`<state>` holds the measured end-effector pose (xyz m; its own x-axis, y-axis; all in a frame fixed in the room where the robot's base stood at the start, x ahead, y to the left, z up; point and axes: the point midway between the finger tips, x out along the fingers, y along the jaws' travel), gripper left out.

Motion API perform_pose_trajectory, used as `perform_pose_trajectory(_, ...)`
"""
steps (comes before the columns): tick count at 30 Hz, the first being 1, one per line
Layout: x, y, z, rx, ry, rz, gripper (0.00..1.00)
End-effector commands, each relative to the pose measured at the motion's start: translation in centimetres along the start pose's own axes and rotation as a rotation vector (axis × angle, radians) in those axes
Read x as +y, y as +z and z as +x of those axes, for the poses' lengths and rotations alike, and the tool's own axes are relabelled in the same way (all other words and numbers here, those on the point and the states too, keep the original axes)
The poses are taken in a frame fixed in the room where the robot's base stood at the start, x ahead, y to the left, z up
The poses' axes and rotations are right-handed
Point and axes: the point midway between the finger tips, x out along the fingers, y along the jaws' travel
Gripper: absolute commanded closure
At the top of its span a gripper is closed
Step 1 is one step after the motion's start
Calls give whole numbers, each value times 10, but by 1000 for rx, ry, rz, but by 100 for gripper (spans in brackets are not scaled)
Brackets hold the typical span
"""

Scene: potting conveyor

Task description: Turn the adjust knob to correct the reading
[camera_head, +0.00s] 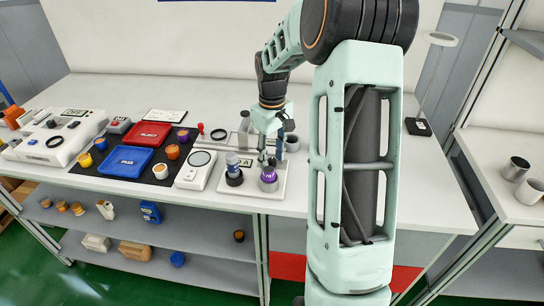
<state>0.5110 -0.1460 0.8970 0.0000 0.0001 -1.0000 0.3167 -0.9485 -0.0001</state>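A pale board (249,190) near the front edge of the bench carries a short cylinder with a purple top (268,175) and a black round base with a grey cylinder (234,176). Which of them is the adjust knob I cannot tell. A white box with a round dial (200,159) lies just left of the board; its reading is too small to make out. My gripper (267,160) points down directly above the purple-topped cylinder, very close to it. Whether it touches the cylinder, and how far its fingers are apart, I cannot tell.
Left of the dial, a dark mat holds a blue PASS tray (125,174), a red REJECT tray (148,142) and several small orange-topped pots. A white machine (55,138) stands at far left. The bench right of my arm is mostly clear.

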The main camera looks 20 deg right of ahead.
Motion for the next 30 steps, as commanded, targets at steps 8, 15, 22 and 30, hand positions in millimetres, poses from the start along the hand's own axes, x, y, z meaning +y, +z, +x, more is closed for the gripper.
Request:
perform_pose_trajectory(8,0,0,0,0,0,0,84)
perform_pose_trajectory(15,0,0,-1,0,0,0,100)
perform_pose_trajectory(22,0,0,-1,0,1,37,100)
perform_pose_trajectory(30,0,0,-1,-1,1,192,100)
